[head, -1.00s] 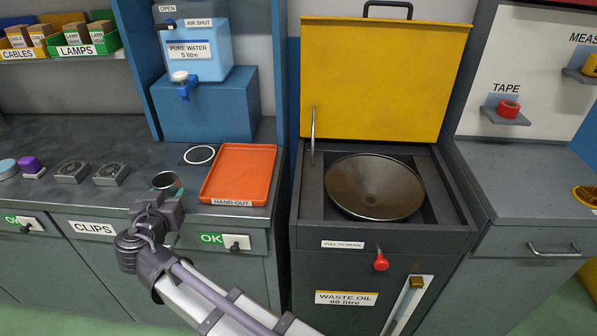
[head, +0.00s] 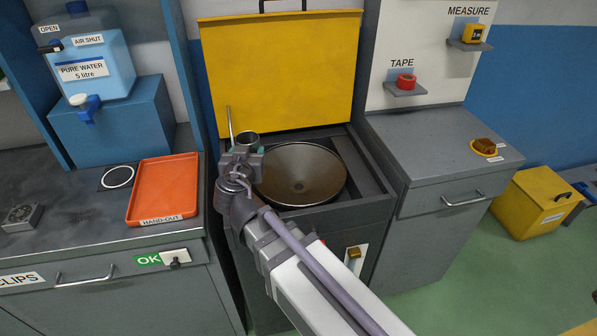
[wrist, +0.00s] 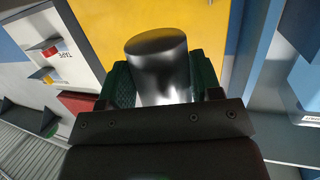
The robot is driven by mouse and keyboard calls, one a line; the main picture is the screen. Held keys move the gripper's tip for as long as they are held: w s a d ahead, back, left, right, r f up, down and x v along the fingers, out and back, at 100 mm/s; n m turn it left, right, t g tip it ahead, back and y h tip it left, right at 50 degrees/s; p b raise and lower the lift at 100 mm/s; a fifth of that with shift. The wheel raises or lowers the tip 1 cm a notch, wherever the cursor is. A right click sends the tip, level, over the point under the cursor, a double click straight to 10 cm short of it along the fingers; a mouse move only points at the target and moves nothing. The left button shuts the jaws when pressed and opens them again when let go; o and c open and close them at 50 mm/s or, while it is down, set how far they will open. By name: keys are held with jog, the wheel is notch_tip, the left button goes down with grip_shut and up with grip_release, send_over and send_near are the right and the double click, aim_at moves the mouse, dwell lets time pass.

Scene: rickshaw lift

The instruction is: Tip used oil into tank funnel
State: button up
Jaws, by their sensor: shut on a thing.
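My gripper (head: 244,152) is shut on a small metal cup (head: 244,138). In the head view the cup is upright, or nearly so, at the left rim of the tank funnel. In the wrist view the shiny cup (wrist: 158,68) sits between green finger pads; its contents cannot be seen. The tank funnel (head: 301,172) is a wide dark metal bowl with a drain hole, set in the grey waste oil tank. The yellow lid (head: 280,72) stands open behind it. My arm hides the tank's front left.
An orange hand-out tray (head: 163,188) lies on the bench to the left, near the pure water container (head: 95,65). A thin metal rod (head: 230,128) stands by the lid's left side. To the right is a grey cabinet (head: 430,145) with a tape shelf above.

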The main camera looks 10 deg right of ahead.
jog(key=s+d+f+m+g+h+b, duration=0.1)
jog(key=d+m+g+h, duration=0.1)
jog(key=d, duration=2.1)
jog(key=m+h, duration=0.1)
jog(key=h, duration=0.1)
jog(key=shift+s+f+m+h, duration=0.2)
jog(key=shift+f+m+h, duration=0.1)
jog(key=shift+m+h, duration=0.1)
jog(key=shift+a, duration=0.1)
jog(key=w+a+f+n+g+h+b, duration=0.1)
jog(key=w+a+f+n+g+b, duration=0.1)
jog(key=n, duration=0.5)
jog(key=shift+w+a+f+n+g+h, duration=0.3)
jog(key=shift+w+a+f+g, duration=0.4)
jog(key=shift+w+f, duration=0.3)
jog(key=shift+f+n+g+h+b, duration=0.4)
jog(key=shift+f+n+b, duration=0.25)
jog(key=shift+n+b, duration=0.2)
jog(key=shift+a+f+n+b, duration=0.1)
jog(key=shift+f+n+b, duration=0.25)
jog(key=shift+f+b, duration=0.2)
